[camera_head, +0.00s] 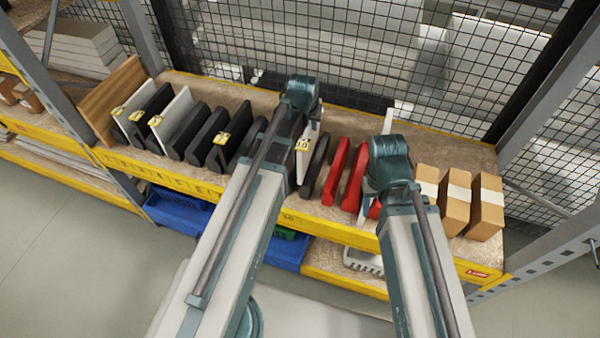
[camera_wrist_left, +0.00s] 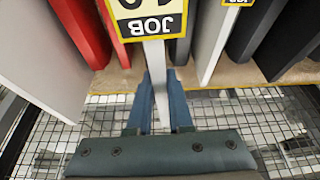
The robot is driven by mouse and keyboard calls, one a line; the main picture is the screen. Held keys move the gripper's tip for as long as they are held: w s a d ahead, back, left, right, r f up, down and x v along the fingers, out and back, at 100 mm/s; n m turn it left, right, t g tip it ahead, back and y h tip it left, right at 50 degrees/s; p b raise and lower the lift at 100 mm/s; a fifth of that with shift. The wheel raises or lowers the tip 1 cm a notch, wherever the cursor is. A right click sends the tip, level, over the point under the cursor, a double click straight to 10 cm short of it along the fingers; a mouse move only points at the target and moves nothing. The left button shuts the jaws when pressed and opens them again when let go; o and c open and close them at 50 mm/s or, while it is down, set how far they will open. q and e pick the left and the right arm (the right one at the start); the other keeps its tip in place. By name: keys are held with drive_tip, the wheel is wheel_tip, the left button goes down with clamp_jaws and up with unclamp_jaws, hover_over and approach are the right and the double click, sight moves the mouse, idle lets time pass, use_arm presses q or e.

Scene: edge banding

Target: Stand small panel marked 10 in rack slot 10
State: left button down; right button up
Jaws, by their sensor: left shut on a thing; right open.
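The small panel marked 10 is a thin white panel (camera_head: 304,162) with a yellow tag; in the head view it stands upright over the rack shelf, just right of my left arm. In the left wrist view its pale edge (camera_wrist_left: 154,58) and its upside-down JOB tag show. My left gripper (camera_wrist_left: 157,110) is shut on this panel, one blue finger on each side. I cannot tell whether the panel's bottom rests in a slot. My right gripper is hidden behind its own arm in the head view.
The rack shelf (camera_head: 230,184) has a yellow front edge. Black and white panels, several with yellow tags, stand left of my left arm. Dark and red panels (camera_head: 334,172) stand close on the right, then brown boxes (camera_head: 487,205). Wire mesh (camera_head: 250,45) closes the back.

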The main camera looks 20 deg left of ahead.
use_arm(q)
drive_tip(key=s+a+b+x, duration=0.1)
drive_tip(key=b+x, duration=0.9)
drive_tip(key=shift+s+a+f+m, duration=0.2)
drive_tip(key=shift+s+f+m, duration=0.1)
drive_tip(key=shift+s+f, duration=0.1)
idle(0.3)
drive_tip(key=shift+f, duration=0.1)
drive_tip(key=c, duration=1.3)
unclamp_jaws()
drive_tip(key=shift+f, duration=0.1)
drive_tip(key=o, duration=0.5)
